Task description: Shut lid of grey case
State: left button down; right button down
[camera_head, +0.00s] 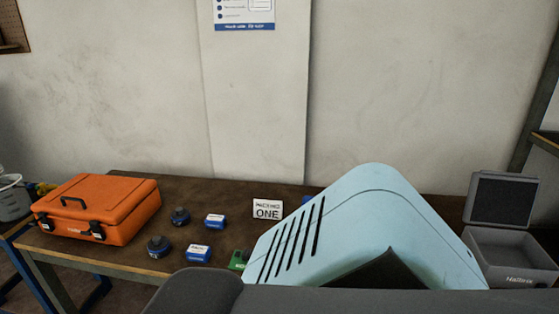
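The grey case (512,258) stands on the right end of the table. Its lid (501,199) is open and stands nearly upright behind the box, leaning slightly back, with a dark inner face towards me. The case's front wall carries pale lettering, and its inside looks empty as far as I can see. Its lower left side is partly hidden by a pale blue slotted shell (372,215). Neither of my grippers is in view.
The pale blue shell and a dark grey form fill the lower middle foreground. The orange case (97,207) is shut at the table's left. Several small blue and dark items and a white card reading ONE (267,209) lie between. A wall is behind the table (180,263).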

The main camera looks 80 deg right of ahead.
aim_at(494, 198)
jog(key=z, duration=4.45)
